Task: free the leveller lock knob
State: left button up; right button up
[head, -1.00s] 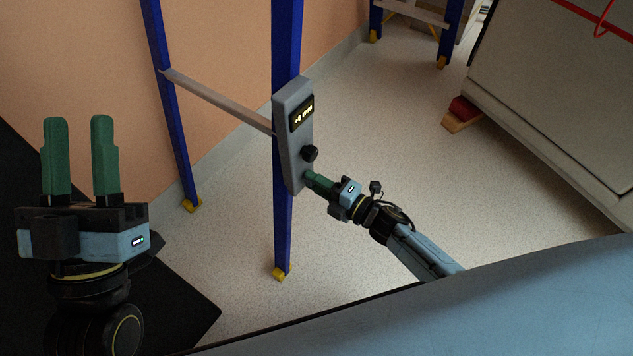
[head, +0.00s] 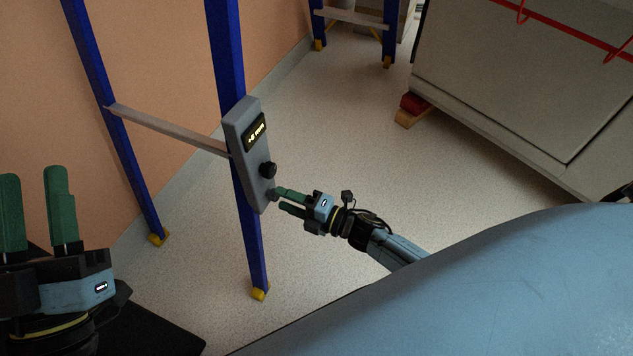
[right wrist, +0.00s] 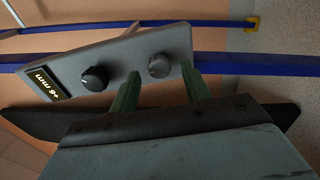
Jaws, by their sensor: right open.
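A grey control box (head: 243,130) with a lit display is fixed to a blue upright. It carries a black knob (head: 268,170) with a pointer mark, which also shows in the right wrist view (right wrist: 95,78). My right gripper (head: 278,198) is open at the box's lower end. My left gripper (head: 32,175) is open and empty, far left.
The blue upright (head: 254,240) stands on a yellow foot, with a grey crossbar (head: 165,130) to a second upright. A large pale cabinet (head: 490,90) with a red and wood block (head: 412,108) is at back right. Floor between is clear.

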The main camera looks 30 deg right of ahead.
pick_arm(q)
notch_tip(320, 180, down, 8)
jog(key=w+g+y+p, duration=0.2)
jog(key=g, duration=0.4)
jog(key=shift+w+a, duration=0.15)
jog(key=shift+a, duration=0.15)
pick_arm(e)
jog(key=v, duration=1.1)
jog(key=shift+s+d, duration=0.1)
jog(key=shift+d, duration=0.05)
pick_arm(q)
jog(key=shift+p, duration=0.35)
pick_arm(e)
jog(key=shift+r, duration=0.15)
